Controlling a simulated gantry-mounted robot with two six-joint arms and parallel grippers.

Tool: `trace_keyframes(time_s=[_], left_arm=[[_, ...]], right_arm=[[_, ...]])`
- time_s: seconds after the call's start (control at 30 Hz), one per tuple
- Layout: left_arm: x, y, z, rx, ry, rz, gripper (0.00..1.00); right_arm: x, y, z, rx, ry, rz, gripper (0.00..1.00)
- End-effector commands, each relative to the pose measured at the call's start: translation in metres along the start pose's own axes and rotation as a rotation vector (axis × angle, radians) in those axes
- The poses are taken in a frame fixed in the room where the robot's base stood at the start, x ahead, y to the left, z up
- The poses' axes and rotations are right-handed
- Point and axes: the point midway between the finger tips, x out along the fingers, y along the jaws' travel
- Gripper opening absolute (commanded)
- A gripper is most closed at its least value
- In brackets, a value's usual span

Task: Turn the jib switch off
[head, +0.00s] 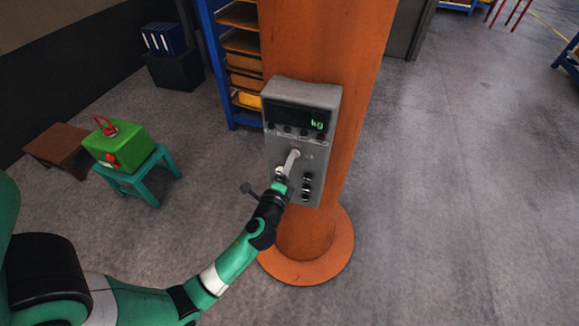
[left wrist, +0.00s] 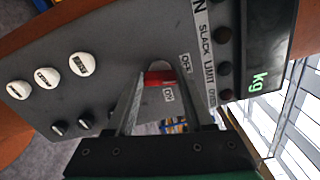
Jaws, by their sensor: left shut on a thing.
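The grey control box (head: 277,145) is mounted on the front of an orange column. In the left wrist view its panel (left wrist: 110,45) fills the left and middle, with a red switch lever (left wrist: 160,78) between the labels OFF and ON. My left gripper (head: 290,160) is at the panel in the head view. In the left wrist view its two grey fingers (left wrist: 160,85) are shut on the red lever, one on each side. The fingers hide the lever in the head view, and I cannot tell which label it points to. My right gripper is not in view.
The box has a green "kg" display (head: 316,125) and several round knobs (head: 306,187). The orange column (head: 325,165) stands on a round base. A green box (head: 118,145) sits on a teal stool at left.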

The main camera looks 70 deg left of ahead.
Motion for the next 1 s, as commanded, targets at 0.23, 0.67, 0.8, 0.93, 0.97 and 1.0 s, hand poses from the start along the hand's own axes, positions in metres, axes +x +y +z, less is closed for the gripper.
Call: trace_keyframes(time_s=[0.23, 0.67, 0.8, 0.93, 0.97, 1.0], left_arm=[[0.0001, 0.0018, -0.0004, -0.151, 0.000, -0.002, 0.00], [0.0001, 0.0007, 0.0000, -0.242, -0.001, 0.000, 0.00], [0.0002, 0.0006, 0.0000, -0.243, 0.000, 0.000, 0.00], [0.0002, 0.0007, 0.0000, -0.243, 0.000, 0.000, 0.00], [0.0002, 0.0007, 0.0000, -0.243, 0.000, 0.000, 0.00], [0.0002, 0.0007, 0.0000, -0.243, 0.000, 0.000, 0.58]], right_arm=[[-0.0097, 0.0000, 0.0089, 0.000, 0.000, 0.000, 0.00], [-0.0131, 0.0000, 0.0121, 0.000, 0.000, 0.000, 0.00], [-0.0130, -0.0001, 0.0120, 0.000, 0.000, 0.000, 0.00], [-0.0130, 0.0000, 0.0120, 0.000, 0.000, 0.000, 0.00], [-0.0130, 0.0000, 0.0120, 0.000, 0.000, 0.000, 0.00], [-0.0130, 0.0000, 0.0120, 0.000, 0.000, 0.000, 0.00]])
